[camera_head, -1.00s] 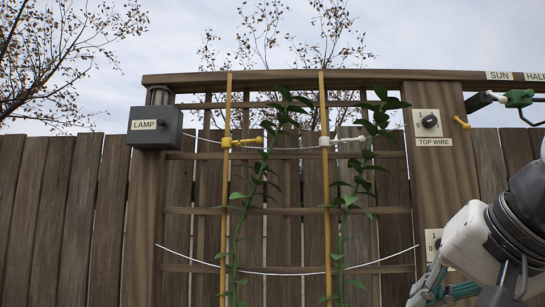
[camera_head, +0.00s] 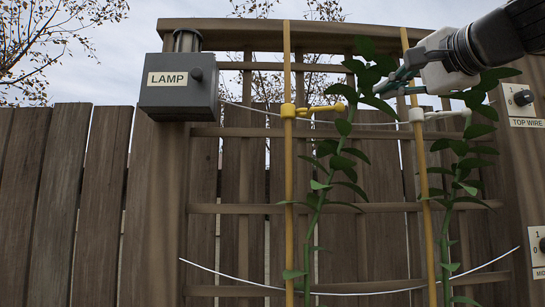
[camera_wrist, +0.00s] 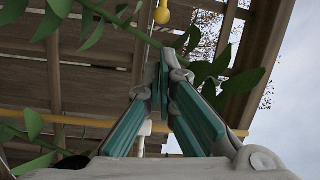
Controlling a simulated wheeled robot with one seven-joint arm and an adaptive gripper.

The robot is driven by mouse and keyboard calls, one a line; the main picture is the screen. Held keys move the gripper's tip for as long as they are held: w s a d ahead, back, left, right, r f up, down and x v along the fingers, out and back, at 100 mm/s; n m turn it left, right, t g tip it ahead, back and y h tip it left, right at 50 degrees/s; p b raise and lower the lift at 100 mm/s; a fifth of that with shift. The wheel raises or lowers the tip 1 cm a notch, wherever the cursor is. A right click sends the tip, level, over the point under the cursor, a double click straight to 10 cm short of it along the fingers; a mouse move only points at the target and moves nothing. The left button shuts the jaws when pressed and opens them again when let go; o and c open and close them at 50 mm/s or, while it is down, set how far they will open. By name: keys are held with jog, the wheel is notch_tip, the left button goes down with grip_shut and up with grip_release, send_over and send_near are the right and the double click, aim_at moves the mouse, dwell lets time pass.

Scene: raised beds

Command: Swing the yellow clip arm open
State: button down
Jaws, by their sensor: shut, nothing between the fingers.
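The yellow clip (camera_head: 288,110) sits around the left cane (camera_head: 288,200). Its yellow arm (camera_head: 325,108) sticks out to the right, with its end by the left plant's leaves. My gripper (camera_head: 377,90) is shut and empty, to the right of the arm's end and a little higher in the picture. In the wrist view my gripper's teal fingers (camera_wrist: 164,62) point up the frame. A yellow knob (camera_wrist: 162,16) shows just beyond their tips, apart from them. Leaves hide part of the gripper in the head view.
The left plant (camera_head: 335,160) climbs close to my fingers. A white clip (camera_head: 417,115) on the right cane (camera_head: 428,220) is just below my gripper. A grey LAMP box (camera_head: 180,98) is at left; a TOP WIRE switch (camera_head: 520,97) is at right.

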jog(key=p+x, duration=0.2)
jog(key=x, duration=0.8)
jog(key=shift+s+f, duration=0.1)
dwell(0.4)
